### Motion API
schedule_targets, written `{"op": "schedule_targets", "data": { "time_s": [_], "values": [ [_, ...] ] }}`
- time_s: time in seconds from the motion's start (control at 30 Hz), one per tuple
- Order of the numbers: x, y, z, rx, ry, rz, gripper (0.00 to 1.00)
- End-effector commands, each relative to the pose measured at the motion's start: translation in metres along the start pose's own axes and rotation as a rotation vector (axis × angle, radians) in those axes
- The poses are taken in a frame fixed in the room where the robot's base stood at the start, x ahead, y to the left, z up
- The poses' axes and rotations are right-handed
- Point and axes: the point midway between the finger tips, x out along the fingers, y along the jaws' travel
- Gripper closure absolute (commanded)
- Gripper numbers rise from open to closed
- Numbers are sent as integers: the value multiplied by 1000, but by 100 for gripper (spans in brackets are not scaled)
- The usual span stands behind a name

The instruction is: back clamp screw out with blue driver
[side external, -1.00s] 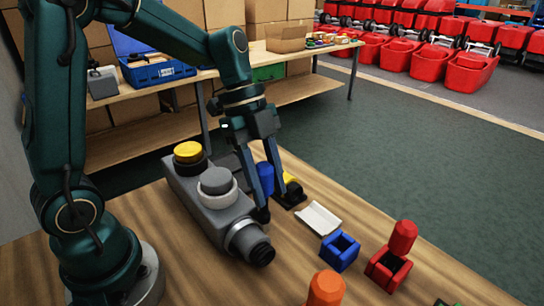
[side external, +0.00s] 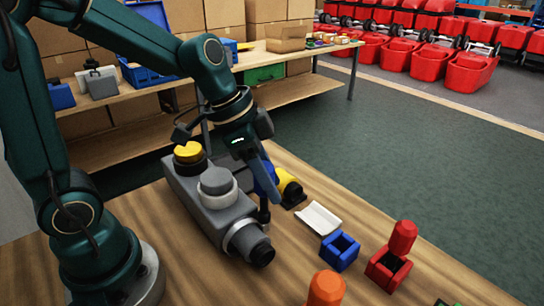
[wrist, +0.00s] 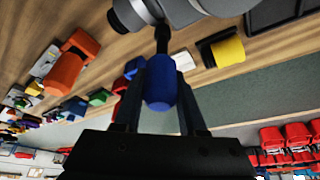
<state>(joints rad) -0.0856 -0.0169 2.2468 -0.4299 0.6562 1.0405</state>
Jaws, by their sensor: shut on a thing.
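My gripper (side external: 264,198) is shut on the blue driver, with its blue handle (wrist: 160,82) between the fingers in the wrist view. In the side view the handle (side external: 265,180) is partly covered by a finger. The dark shaft (wrist: 162,42) reaches to the grey tank (side external: 200,196), close to the pale clamp ring (side external: 238,232) around its outlet. The ring also shows in the wrist view (wrist: 150,10). I cannot make out the screw or whether the tip sits in it.
A black outlet end (side external: 262,253) sticks out of the tank. A white tray (side external: 320,218), an empty blue holder (side external: 340,251), a red driver (side external: 403,238) in a red holder (side external: 388,272) and an orange handle (side external: 326,288) stand to the right. A yellow part (side external: 289,186) lies behind.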

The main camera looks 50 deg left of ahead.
Motion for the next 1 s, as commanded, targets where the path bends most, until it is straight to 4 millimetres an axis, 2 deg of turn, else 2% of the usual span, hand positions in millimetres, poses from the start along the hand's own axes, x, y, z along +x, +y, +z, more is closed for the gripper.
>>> {"op": "schedule_targets", "data": {
  "time_s": [0.37, 0.67, 1.0],
  "values": [
    [0, 0, 0, -29, 0, -12, 100],
    [0, -2, 0, -228, 0, -95, 100],
    [0, -2, 0, -116, -2, -47, 100]
  ]
}}
